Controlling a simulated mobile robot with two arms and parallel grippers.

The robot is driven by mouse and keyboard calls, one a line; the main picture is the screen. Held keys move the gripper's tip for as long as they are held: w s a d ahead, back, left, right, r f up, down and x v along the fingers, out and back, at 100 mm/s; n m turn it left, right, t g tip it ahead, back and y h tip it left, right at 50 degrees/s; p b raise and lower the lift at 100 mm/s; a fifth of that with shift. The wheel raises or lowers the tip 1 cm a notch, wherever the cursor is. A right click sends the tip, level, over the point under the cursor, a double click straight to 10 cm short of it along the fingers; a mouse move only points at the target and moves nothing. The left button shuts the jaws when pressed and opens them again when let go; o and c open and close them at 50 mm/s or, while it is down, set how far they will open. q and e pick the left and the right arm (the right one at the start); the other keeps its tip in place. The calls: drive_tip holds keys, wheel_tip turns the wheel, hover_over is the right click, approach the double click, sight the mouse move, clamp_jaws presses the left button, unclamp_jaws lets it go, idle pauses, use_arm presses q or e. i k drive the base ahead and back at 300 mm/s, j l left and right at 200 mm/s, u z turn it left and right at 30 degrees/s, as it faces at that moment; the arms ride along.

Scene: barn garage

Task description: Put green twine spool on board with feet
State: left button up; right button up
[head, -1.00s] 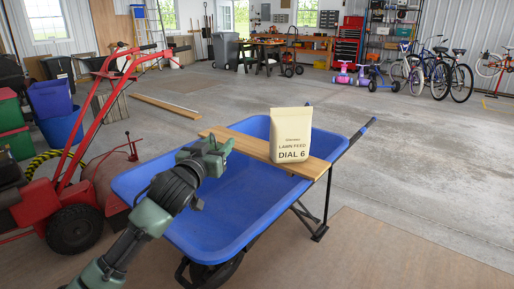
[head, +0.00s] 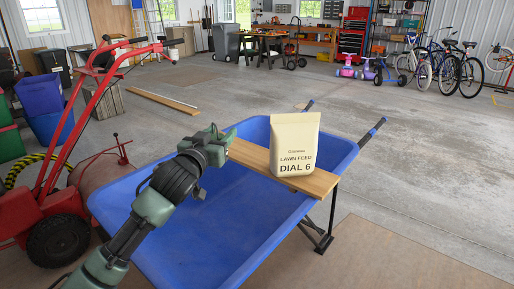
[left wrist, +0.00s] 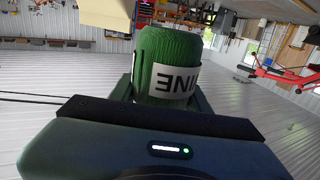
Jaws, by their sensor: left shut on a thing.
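The green twine spool (left wrist: 166,62), with a white label, shows upside down in the left wrist view. My left gripper (left wrist: 165,92) is shut on it. In the head view my left gripper (head: 218,142) is over the wheelbarrow at the left end of a wooden board (head: 316,184); the spool cannot be made out clearly there. The board lies across the blue wheelbarrow tray. No feet show under it. My right gripper is not in view.
A cream lawn feed bag (head: 295,146) stands upright on the board's right part. The blue wheelbarrow (head: 228,232) fills the space below my left arm. A red tiller (head: 60,205) stands at the left. Open concrete floor lies to the right.

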sight(242, 149)
drive_tip(key=i, duration=1.4)
